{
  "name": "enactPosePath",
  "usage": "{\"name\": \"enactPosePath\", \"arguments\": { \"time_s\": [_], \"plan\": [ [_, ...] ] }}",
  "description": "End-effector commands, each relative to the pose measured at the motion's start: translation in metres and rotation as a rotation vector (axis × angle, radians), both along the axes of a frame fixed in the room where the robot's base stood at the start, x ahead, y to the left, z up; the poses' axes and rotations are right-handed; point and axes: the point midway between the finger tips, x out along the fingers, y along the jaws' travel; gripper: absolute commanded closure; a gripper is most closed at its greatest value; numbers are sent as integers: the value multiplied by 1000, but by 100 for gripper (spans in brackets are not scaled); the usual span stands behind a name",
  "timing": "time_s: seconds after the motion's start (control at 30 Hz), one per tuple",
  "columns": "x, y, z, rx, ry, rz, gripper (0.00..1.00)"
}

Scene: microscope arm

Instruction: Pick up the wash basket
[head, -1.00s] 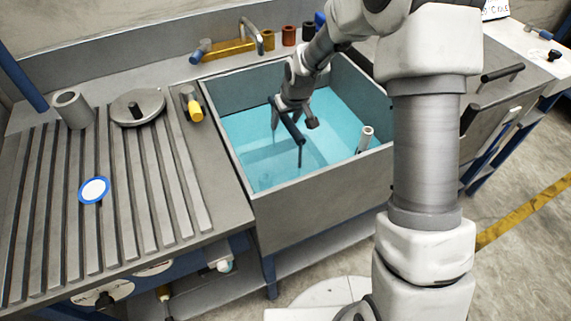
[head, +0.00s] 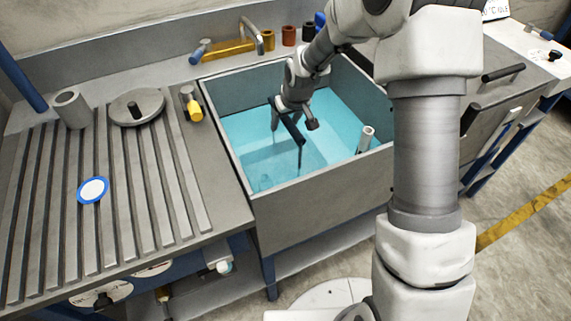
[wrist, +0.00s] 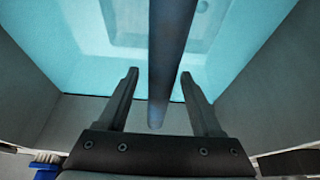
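My gripper (head: 288,130) is low inside the water-filled sink (head: 223,130). In the wrist view its two dark fingers (wrist: 158,85) are spread apart. A long dark bar (wrist: 170,60) runs between them, with a visible gap on both sides. I cannot tell for certain whether this bar is the wash basket's handle. Beneath it, a pale rounded outline shows through the blue water (wrist: 135,20); it may be the basket or the sink floor. The basket is not clearly visible in the head view, where my arm and the water obscure that area.
The sink walls rise around my gripper. A pale upright tube (head: 365,139) stands near the right wall. A ridged drainboard (head: 60,230) at left holds a grey cup (head: 73,108), round lid (head: 137,107) and blue-rimmed disc (head: 93,190).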

Motion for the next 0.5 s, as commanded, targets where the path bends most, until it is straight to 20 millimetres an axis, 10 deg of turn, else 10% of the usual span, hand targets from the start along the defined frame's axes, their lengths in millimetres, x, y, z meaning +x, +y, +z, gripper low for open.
{"name": "enactPosePath", "arguments": {
  "time_s": [0.37,0.5],
  "plan": [
    [0,0,0,0,0,0,100],
    [0,0,0,0,0,0,100]
  ]
}}
